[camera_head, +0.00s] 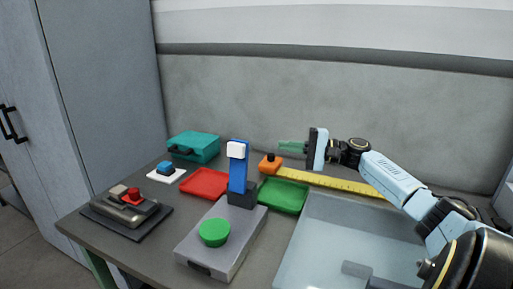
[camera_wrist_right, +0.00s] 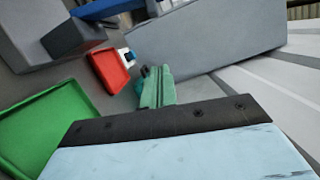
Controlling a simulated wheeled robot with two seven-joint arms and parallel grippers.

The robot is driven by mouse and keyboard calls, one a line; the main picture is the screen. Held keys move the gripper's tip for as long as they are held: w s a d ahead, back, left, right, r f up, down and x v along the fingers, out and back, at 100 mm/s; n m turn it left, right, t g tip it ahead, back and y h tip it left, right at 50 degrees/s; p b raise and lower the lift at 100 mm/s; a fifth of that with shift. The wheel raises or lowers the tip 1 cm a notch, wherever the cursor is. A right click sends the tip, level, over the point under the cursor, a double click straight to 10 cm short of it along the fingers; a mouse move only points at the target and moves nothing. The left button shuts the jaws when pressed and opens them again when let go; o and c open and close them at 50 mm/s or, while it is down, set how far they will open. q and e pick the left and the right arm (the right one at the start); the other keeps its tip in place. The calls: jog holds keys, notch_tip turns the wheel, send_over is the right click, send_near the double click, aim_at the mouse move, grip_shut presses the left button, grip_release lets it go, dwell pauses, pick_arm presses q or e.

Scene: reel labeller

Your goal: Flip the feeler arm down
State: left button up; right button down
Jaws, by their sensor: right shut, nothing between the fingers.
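The labeller is a light grey base (camera_head: 215,246) with a round green disc (camera_head: 214,232) on top. A blue arm (camera_head: 238,178) with a white block (camera_head: 236,150) at its tip stands upright from a dark block (camera_head: 243,194) at the base's back; it looks like the feeler arm. Its blue side also shows at the top of the right wrist view (camera_wrist_right: 100,8). My right gripper (camera_head: 284,147) has green fingers, shut and empty, pointing left. It is to the right of the blue arm and apart from it. My left gripper is not in view.
A red tray (camera_head: 205,194) and a green tray (camera_head: 302,197) flank the labeller. An orange block (camera_head: 270,172) and yellow ruler (camera_head: 335,183) lie behind. A teal case (camera_head: 194,136), a blue button on a white plate (camera_head: 166,179) and a red-topped device (camera_head: 126,214) stand left. A clear bin (camera_head: 320,225) stands right.

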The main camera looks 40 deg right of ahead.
aim_at(239, 167)
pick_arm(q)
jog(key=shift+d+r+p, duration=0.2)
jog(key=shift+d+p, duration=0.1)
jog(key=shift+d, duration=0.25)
pick_arm(e)
jog(key=w+a+r, duration=0.1)
jog(key=w+a, duration=0.3)
jog(key=a, duration=0.4)
jog(key=shift+w, duration=0.25)
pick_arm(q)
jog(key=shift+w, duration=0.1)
pick_arm(e)
jog(key=shift+a, duration=0.2)
